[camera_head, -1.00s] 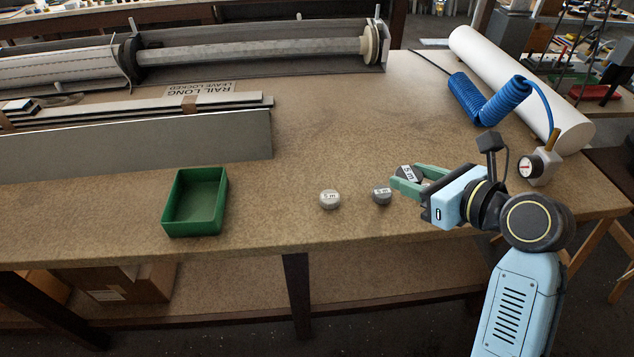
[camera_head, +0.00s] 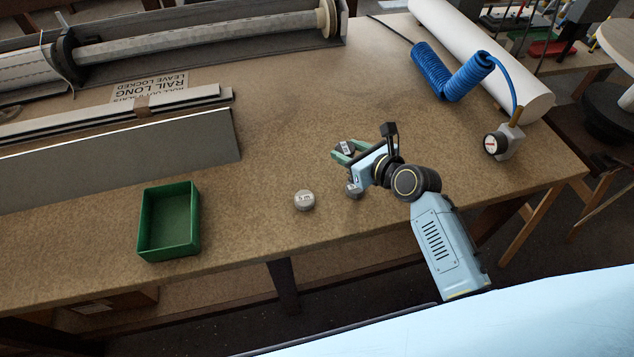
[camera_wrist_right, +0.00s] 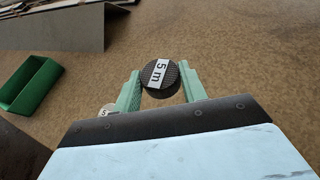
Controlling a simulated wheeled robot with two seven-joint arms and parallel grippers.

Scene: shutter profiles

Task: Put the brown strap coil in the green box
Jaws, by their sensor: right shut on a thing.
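My right gripper (camera_head: 346,151) is shut on a dark round strap coil (camera_head: 346,147) with a white "5 m" label. In the right wrist view the coil (camera_wrist_right: 160,78) sits between the green fingers and looks dark grey-brown; its exact colour is hard to tell. The green box (camera_head: 168,222) stands open and empty near the table's front edge, left of the gripper. It also shows at the left of the right wrist view (camera_wrist_right: 33,85). My left gripper is not in view.
Two grey coils lie on the table (camera_head: 250,170): one (camera_head: 304,200) between box and gripper, one (camera_head: 354,190) partly hidden by the right gripper. Metal profiles (camera_head: 120,155) lie behind the box. A blue hose (camera_head: 450,75), gauge (camera_head: 497,144) and white roll (camera_head: 480,55) are at right.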

